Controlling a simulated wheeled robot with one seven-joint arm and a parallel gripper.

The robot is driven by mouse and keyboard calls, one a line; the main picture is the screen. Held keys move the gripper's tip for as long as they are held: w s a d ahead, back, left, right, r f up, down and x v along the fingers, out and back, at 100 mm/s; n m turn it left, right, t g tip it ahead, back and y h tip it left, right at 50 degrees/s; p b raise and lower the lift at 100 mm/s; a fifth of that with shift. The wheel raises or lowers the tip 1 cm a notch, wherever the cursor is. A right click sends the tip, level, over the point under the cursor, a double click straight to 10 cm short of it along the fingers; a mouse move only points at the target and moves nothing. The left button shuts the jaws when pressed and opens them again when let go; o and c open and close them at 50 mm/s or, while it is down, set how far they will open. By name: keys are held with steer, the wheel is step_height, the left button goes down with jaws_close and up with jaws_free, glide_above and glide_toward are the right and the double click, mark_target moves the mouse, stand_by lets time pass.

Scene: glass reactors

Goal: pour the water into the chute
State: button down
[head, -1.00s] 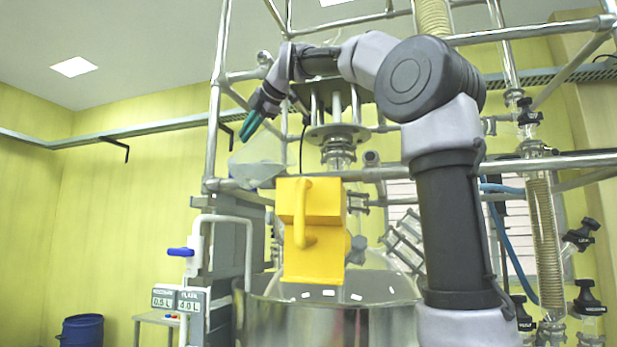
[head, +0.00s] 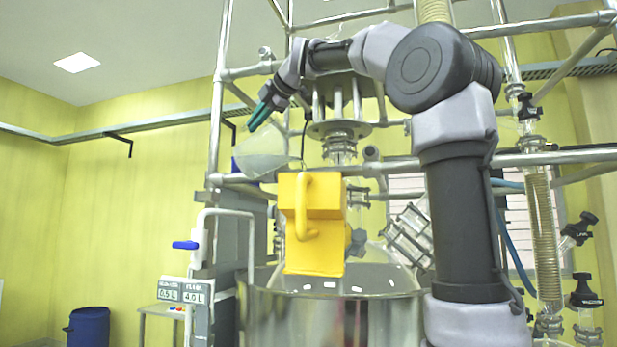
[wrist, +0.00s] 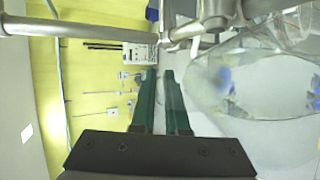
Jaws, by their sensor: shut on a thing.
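A clear vessel (head: 262,160) hangs below my gripper (head: 256,117), above and left of the yellow chute (head: 315,240). It is tilted, with a narrow end pointing right over the chute's top left corner. A paler band low in it looks like water; no falling stream can be made out. My gripper's green jaws are shut on the vessel, though the grip point itself is unclear. In the wrist view, the green fingers (wrist: 160,105) sit close together and the see-through vessel (wrist: 245,85) fills the right side. The chute's inside is hidden.
A steel pot (head: 330,310) stands under the chute. Metal frame pipes (head: 218,110) stand close behind the vessel. A panel (head: 185,291) reads 0.5 L and 4.0 L. A blue barrel (head: 88,326) stands at far left.

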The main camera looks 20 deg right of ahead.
steer(key=shift+s+d+r+p, duration=0.2)
steer(key=shift+s+d+p, duration=0.2)
steer(key=shift+d, duration=0.15)
steer(key=shift+s+d+r, duration=0.1)
steer(key=shift+s+d, duration=0.05)
steer(key=shift+d, duration=0.05)
